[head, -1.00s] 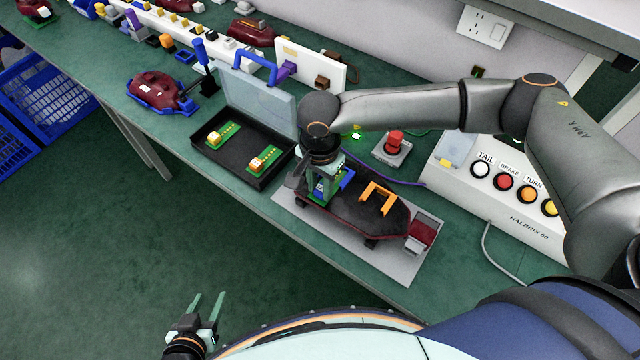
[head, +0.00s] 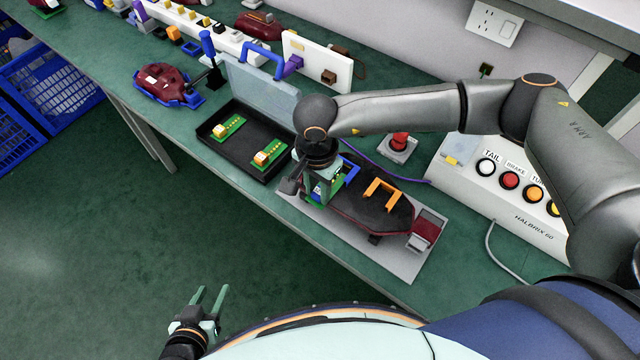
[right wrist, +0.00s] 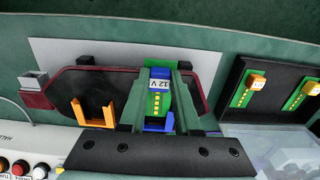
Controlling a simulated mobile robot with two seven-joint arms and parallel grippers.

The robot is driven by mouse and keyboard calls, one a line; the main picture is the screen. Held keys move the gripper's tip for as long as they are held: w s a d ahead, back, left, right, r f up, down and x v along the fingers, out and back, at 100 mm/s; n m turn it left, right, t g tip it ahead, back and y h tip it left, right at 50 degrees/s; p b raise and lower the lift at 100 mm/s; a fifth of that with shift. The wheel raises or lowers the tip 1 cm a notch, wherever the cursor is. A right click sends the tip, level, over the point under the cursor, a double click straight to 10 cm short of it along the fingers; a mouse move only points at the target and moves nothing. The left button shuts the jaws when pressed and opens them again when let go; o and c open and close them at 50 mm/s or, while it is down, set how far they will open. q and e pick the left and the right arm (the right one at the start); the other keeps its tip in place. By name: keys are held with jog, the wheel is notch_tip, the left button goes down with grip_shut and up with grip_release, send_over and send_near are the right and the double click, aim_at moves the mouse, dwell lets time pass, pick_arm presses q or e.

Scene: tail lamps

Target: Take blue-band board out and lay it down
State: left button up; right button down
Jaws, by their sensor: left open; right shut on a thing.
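The lamp housing (head: 400,215), dark with a red rim, lies open on a grey mat (head: 350,250). It also shows in the right wrist view (right wrist: 70,92). My right gripper (right wrist: 158,95) points down over its left part in the head view and is shut on the blue-band board (right wrist: 157,100), a green strip with yellow dots and a blue end marked 12 V. I cannot tell whether the board still touches the housing. A blue clip (head: 350,169) and an orange clip (head: 383,190) stand up from the housing. My left gripper (head: 210,300) is open and empty, off the table's front edge.
A black lidded tray (head: 213,148) with two green boards with orange-yellow ends stands left of the mat. A red button (head: 400,141) and the tester box (head: 515,200) are behind and right. A maroon lamp (head: 165,82) sits further left.

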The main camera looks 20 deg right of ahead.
jog(key=shift+s+a, duration=0.25)
jog(key=shift+s+a+b, duration=0.25)
jog(key=shift+s+a, duration=0.45)
jog(key=shift+a, duration=0.2)
jog(key=shift+s+a+b, duration=0.25)
jog(key=shift+s+a, duration=0.4)
jog(key=shift+a, duration=0.2)
